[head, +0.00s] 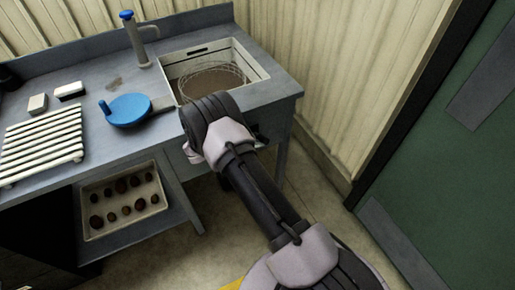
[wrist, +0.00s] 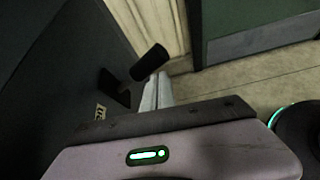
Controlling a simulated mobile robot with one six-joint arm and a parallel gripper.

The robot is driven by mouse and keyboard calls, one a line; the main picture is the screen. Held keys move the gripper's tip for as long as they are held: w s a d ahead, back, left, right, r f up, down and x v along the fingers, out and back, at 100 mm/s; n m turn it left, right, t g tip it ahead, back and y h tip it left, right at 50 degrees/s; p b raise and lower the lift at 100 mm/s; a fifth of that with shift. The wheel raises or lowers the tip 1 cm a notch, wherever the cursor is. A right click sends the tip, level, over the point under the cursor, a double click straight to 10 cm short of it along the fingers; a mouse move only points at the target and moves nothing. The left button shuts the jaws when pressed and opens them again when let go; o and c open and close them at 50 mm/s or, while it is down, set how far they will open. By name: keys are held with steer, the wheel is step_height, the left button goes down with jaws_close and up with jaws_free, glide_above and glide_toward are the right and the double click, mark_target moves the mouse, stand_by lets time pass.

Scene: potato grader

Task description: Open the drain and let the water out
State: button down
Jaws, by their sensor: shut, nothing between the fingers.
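The sink (head: 262,72) at the right end of the bench holds brown, murky water (head: 184,92) with a round wire basket (head: 238,73) in it. In the wrist view a black cylindrical handle (wrist: 150,62) sticks out from a dark upright panel, beside a small pale label (wrist: 101,112). It looks like the drain handle. My gripper (wrist: 158,86) is shut and empty, its two pale fingers together. Their tips are close to the handle; I cannot tell if they touch. In the head view my arm hides the gripper and most of the sink's front.
A blue pan (head: 128,110), a white slatted rack (head: 42,145) and small blocks (head: 38,103) lie on the bench. A tray of potatoes (head: 151,205) sits on the lower shelf. A green door (head: 450,150) is at right; floor between is clear.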

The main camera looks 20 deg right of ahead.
steer(key=shift+w+r, duration=0.45)
steer(key=shift+r, duration=0.15)
step_height(320, 180, down, 5)
steer(key=s+b, duration=0.3)
steer(key=w+a+r+p, duration=0.2)
steer(key=a+r, duration=0.3)
steer(key=a, duration=0.4)
steer(key=shift+w+a+p, duration=0.2)
steer(key=shift+w+p, duration=0.05)
steer(key=shift+p, duration=0.5)
